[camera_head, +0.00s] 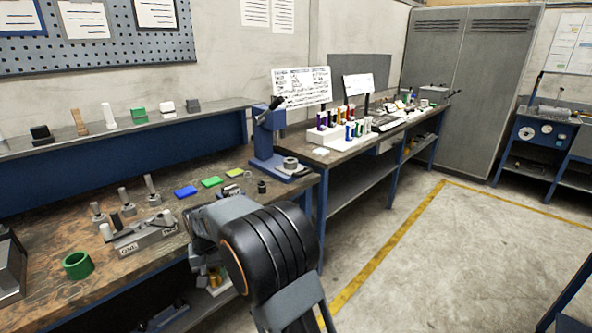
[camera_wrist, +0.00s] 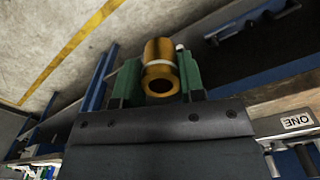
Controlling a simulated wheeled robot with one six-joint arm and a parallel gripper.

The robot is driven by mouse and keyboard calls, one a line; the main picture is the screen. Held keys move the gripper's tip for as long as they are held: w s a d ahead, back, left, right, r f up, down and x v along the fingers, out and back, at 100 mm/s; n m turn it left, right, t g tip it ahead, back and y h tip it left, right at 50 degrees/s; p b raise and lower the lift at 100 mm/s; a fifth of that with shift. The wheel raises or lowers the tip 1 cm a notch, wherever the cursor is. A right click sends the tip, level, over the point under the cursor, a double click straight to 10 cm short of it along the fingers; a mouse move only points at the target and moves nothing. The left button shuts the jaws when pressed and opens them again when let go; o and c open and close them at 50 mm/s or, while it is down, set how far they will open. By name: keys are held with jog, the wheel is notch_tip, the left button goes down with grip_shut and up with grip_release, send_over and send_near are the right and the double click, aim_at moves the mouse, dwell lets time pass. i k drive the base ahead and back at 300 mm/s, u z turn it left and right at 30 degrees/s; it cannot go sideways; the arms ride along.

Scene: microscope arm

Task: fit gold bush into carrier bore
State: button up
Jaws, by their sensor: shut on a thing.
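The gold bush (camera_wrist: 158,51) is held between the two green finger pads of my gripper (camera_wrist: 158,76) in the wrist view. It has a pale band around it, and its open end faces the camera. In the head view my gripper (camera_head: 211,276) is low by the bench's front edge, partly hidden by my arm, with a bit of the gold bush (camera_head: 214,280) showing. I cannot tell for sure which part is the carrier. A grey ring-shaped part (camera_head: 290,163) sits on the base of the blue press (camera_head: 268,135), well away from my gripper.
The wooden bench (camera_head: 120,278) holds a grey labelled fixture (camera_head: 146,236), a green ring (camera_head: 77,265), several upright grey pins and coloured pads (camera_head: 186,192). A second bench (camera_head: 345,150) stands beyond the press. Clear floor (camera_head: 440,270) lies to the right.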

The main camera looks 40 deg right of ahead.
aim_at(290, 168)
jog(key=k, duration=0.3)
jog(key=z, duration=2.2)
jog(key=i, duration=1.7)
jog(key=u, duration=0.75)
